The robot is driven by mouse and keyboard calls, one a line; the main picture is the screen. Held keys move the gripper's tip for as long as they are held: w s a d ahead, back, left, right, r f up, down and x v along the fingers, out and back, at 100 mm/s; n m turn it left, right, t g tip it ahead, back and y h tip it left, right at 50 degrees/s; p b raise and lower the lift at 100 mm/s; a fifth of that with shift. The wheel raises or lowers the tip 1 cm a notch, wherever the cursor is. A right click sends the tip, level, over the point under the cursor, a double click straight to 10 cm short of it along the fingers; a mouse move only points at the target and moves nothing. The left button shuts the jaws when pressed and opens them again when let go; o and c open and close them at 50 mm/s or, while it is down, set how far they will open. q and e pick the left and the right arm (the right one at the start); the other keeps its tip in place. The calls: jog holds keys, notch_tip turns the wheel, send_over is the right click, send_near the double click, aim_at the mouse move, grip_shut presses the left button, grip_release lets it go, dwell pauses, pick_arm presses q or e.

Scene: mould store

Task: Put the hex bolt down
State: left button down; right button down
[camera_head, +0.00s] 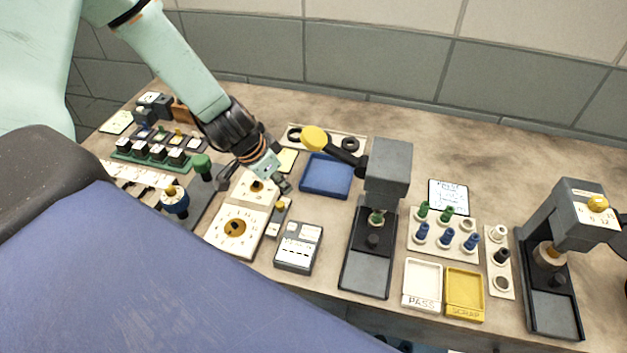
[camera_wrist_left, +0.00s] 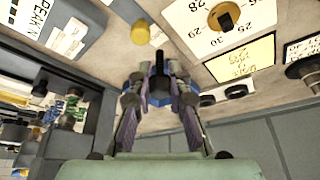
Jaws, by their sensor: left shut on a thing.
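My left gripper (camera_head: 284,186) hangs over the bench between the cream dial unit (camera_head: 236,230) and the blue tray (camera_head: 326,177). In the left wrist view its fingers (camera_wrist_left: 159,88) are closed around a small dark piece (camera_wrist_left: 158,92), which I take to be the hex bolt. The fingers hide much of it, and its hex shape cannot be made out. In the head view I cannot pick the bolt out at the fingertips. My right gripper is not in view.
A grey press (camera_head: 388,170) with a yellow-knobbed lever (camera_head: 314,138) stands just right of the gripper. A grey meter box (camera_head: 298,247) lies in front. A peg board (camera_head: 443,236), PASS tray (camera_head: 408,305), SCRAP tray (camera_head: 450,316) and second press (camera_head: 557,218) are farther right.

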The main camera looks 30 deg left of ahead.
pick_arm(q)
jog(key=w+d, duration=0.1)
jog(key=w, duration=0.1)
jog(key=w+d+b, duration=0.1)
jog(key=w, duration=0.2)
jog(key=w+d, duration=0.1)
jog(key=w, duration=0.1)
jog(key=shift+w+r, duration=0.1)
jog(key=shift+w, duration=0.1)
jog(key=shift+w+d, duration=0.1)
jog(key=shift+w, duration=0.15)
jog(key=f+b, duration=0.1)
jog(key=f, duration=0.1)
jog(key=f+b, duration=0.1)
jog(key=b, duration=0.1)
jog(key=shift+w+f, duration=0.2)
jog(key=shift+f, duration=0.15)
jog(key=shift+w+d, duration=0.1)
jog(key=shift+w, duration=0.05)
jog(key=shift+f, duration=0.2)
jog(key=c, duration=1.6)
grip_release()
jog(key=shift+c, duration=0.2)
jog(key=shift+o, duration=0.5)
